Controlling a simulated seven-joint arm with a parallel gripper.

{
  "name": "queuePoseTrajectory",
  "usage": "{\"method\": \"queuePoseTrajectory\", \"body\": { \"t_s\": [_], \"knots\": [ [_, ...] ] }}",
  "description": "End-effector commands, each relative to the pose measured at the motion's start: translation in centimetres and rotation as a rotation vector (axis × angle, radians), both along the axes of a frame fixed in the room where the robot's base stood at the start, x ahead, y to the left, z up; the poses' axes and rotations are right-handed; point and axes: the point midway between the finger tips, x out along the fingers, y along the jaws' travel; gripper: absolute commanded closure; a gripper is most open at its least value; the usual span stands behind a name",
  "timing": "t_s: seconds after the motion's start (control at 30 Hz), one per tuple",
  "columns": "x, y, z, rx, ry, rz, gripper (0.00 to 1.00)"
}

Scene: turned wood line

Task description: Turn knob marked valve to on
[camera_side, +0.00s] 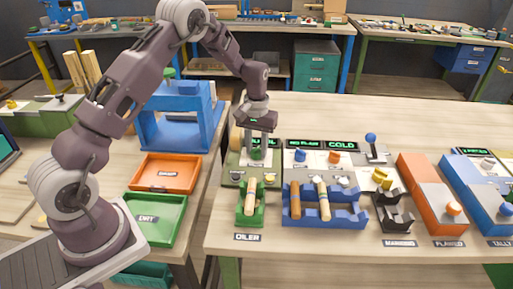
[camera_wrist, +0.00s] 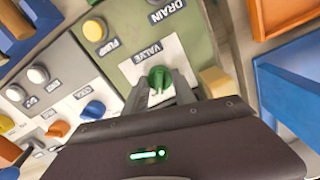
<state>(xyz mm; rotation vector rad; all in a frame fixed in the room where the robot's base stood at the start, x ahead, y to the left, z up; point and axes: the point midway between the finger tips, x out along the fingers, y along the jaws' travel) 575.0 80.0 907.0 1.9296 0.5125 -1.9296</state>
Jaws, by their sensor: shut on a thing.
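The valve knob (camera_wrist: 159,79) is green and sits on a white plate (camera_wrist: 178,53) labelled VALVE, on a green panel (camera_wrist: 198,50). My gripper (camera_wrist: 161,87) is shut on the knob, one finger on each side of it. In the side view my gripper (camera_side: 259,148) points down over the green oiler station (camera_side: 232,166), and the knob is mostly hidden between the fingers. The knob's pointer direction and any on mark are too small or covered to read.
A yellow knob labelled PUMP (camera_wrist: 95,30) and a label DRAIN (camera_wrist: 165,10) are close by on the same panel. In the side view a blue rack (camera_side: 325,214) with wooden pieces stands to the right.

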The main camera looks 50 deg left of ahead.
Motion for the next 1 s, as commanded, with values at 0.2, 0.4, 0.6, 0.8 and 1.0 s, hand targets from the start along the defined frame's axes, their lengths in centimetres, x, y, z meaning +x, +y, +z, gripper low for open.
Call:
{"method": "queuePoseTrajectory", "body": {
  "t_s": [0.2, 0.4, 0.6, 0.8, 1.0],
  "knots": [
    [0.06, 0.0, 0.06, 0.0, -0.001, -0.149, 1.0],
    [0.07, 0.0, 0.07, 0.0, -0.002, -0.243, 1.0],
    [0.08, -0.01, 0.07, 0.0, -0.002, -0.293, 1.0],
    [0.08, -0.04, 0.07, 0.001, -0.002, -0.311, 1.0],
    [0.07, -0.04, 0.07, 0.001, -0.002, -0.313, 1.0]
  ]
}}
